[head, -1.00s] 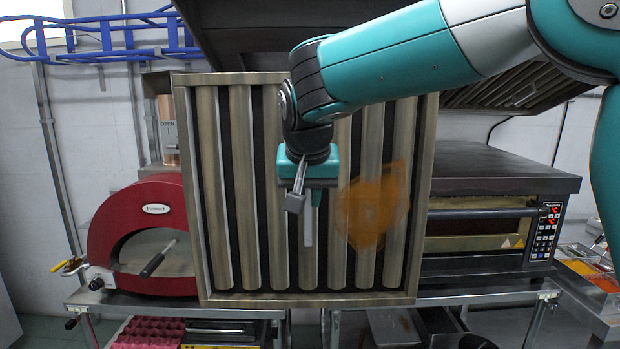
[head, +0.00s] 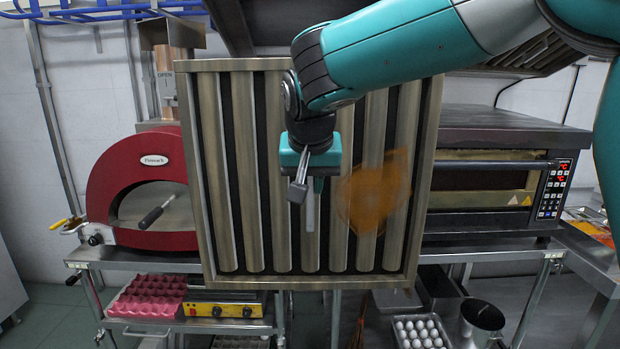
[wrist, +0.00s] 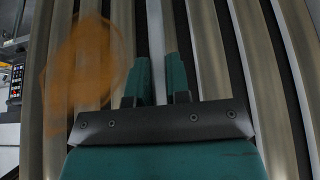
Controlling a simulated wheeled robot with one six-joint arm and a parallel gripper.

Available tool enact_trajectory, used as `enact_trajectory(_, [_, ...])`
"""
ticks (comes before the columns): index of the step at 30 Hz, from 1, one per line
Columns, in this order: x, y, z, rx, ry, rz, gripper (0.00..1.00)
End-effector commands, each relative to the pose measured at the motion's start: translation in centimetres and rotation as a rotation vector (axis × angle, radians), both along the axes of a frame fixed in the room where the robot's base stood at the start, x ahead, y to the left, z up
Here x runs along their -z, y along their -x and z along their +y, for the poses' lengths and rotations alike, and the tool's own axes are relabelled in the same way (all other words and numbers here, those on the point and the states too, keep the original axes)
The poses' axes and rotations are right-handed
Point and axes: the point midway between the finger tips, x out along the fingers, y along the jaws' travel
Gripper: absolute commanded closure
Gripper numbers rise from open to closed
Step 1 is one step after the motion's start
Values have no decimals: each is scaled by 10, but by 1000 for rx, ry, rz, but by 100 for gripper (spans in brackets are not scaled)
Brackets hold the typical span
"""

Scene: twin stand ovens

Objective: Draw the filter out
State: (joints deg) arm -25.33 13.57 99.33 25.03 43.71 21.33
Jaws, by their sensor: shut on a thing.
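The filter (head: 342,107) is a large metal panel with upright baffle slats and an orange-brown grease stain (head: 375,198). It hangs upright in front of the ovens, slightly tilted, held in the air. My gripper (head: 309,205) is shut on a slat or handle at the middle of the filter. In the wrist view, its two teal fingers (wrist: 158,82) close around a pale upright strip (wrist: 156,40). The filter's slats fill most of that view, with the stain (wrist: 85,60) to the left.
A red dome oven (head: 125,185) stands left and a black deck oven (head: 510,160) right, both on metal stands. The hood (head: 520,60) is above. Egg trays (head: 150,297) and a steel pot (head: 481,322) sit below. A blue rack (head: 90,12) is on the wall.

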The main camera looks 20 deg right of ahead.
Motion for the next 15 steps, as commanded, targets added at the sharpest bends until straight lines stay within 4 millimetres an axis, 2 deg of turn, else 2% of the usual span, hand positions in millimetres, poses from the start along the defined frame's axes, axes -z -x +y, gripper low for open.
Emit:
enact_trajectory(6, [27,-1,0,1,-2,-8,100])
enact_trajectory(15, [54,-1,0,0,-1,-8,100])
